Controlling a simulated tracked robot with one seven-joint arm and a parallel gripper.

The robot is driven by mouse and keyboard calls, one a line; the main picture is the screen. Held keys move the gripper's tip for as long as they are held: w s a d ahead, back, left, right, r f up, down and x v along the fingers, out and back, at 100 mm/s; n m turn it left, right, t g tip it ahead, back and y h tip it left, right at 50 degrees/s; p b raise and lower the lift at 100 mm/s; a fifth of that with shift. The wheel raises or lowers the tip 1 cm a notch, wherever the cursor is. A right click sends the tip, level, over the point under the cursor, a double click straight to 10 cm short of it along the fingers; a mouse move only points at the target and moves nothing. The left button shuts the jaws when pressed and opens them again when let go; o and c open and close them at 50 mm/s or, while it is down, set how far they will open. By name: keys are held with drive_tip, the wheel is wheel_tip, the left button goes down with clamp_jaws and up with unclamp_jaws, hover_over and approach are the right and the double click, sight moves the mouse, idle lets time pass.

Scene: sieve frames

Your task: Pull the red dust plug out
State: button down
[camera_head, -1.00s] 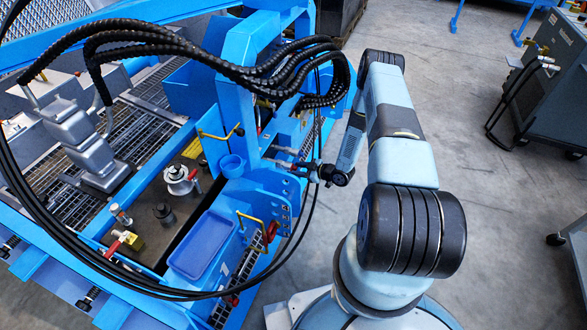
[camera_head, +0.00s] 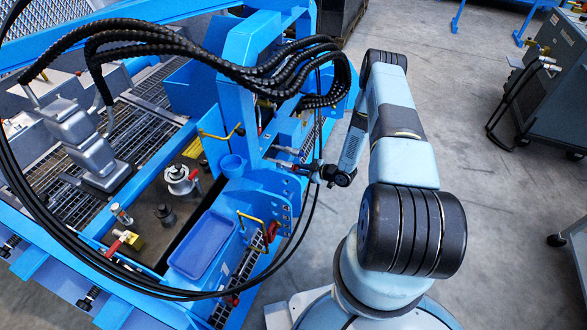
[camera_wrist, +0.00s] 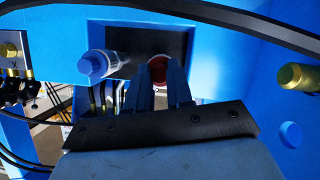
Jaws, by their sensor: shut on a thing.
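The red dust plug (camera_wrist: 159,62) shows in the wrist view as a dark red round end in a dark recess of the blue frame. My gripper (camera_wrist: 159,72) is shut on it, and the fingers hide its lower part and sides. I cannot tell whether the plug is still seated. In the head view my gripper (camera_head: 296,163) reaches left against the blue upright, and the plug is too small to make out there.
A blue-and-white cylindrical fitting (camera_wrist: 98,64) sticks out left of my fingers, and a brass fitting (camera_wrist: 297,77) is at the right. Black hoses (camera_head: 255,75) arch over the blue frame near my arm. A blue tray (camera_head: 179,262) is at lower left.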

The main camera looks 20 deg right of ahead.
drive_tip(key=shift+s+d, duration=0.4)
drive_tip(key=shift+d, duration=0.2)
drive_tip(key=shift+s+d, duration=0.4)
drive_tip(key=shift+d, duration=0.2)
